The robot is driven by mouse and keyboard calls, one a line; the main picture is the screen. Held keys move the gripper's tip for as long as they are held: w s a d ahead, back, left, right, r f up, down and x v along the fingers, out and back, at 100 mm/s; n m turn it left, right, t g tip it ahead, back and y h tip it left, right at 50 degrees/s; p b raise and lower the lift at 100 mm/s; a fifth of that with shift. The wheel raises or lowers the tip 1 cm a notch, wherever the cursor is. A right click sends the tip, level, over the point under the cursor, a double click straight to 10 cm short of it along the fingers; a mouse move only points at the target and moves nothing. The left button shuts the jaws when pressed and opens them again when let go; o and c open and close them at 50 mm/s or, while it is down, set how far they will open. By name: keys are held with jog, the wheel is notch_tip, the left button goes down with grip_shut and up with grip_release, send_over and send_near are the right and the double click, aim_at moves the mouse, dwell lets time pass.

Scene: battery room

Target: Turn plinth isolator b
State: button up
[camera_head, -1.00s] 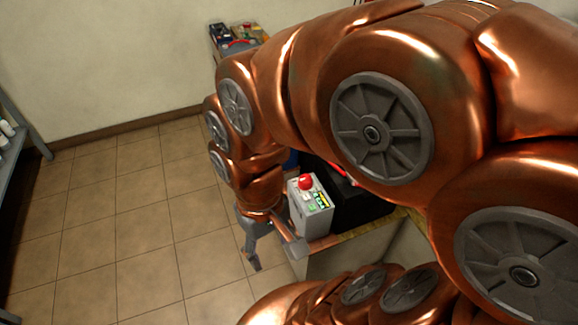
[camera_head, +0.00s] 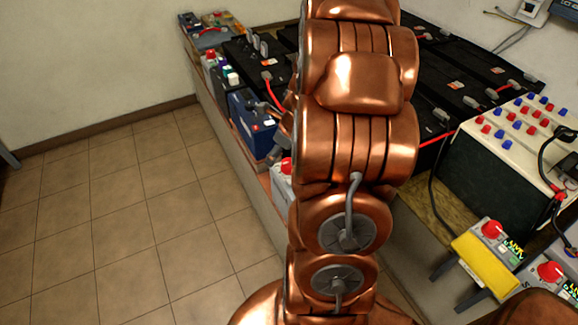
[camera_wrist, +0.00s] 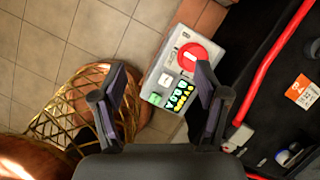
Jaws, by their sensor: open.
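In the wrist view, a grey isolator box (camera_wrist: 178,68) with a round red knob (camera_wrist: 190,56) and green and yellow labels lies just beyond my fingertips. I cannot read which letter it carries. My gripper (camera_wrist: 160,86) is open and empty. The knob is ahead of the right finger, which overlaps the box's edge in the picture; no contact is evident. In the head view, a similar grey box with a red knob (camera_head: 286,166) shows partly behind my arm.
Two more red-knobbed boxes (camera_head: 491,230) (camera_head: 549,273) stand at lower right, one beside a yellow block (camera_head: 484,262). Black batteries (camera_head: 430,60), a blue battery (camera_head: 252,122) and a white-topped unit (camera_head: 515,130) crowd the bench. A red cable (camera_wrist: 275,62) runs near the box. The tiled floor at left is clear.

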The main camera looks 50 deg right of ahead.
aim_at(289, 162)
jog(key=shift+w+d+f+m+h, duration=0.2)
jog(key=shift+d+f+m, duration=0.65)
jog(key=shift+f, duration=0.85)
jog(key=shift+w+d+f+m+h, duration=0.15)
jog(key=shift+w+d+f+m, duration=0.25)
jog(key=shift+d+f, duration=1)
jog(key=shift+w+d+f+m+h, duration=0.15)
jog(key=shift+d+f+m, duration=0.6)
jog(key=shift+f, duration=1.25)
jog(key=shift+a, duration=0.1)
jog(key=shift+c, duration=0.4)
jog(key=c, duration=1.1)
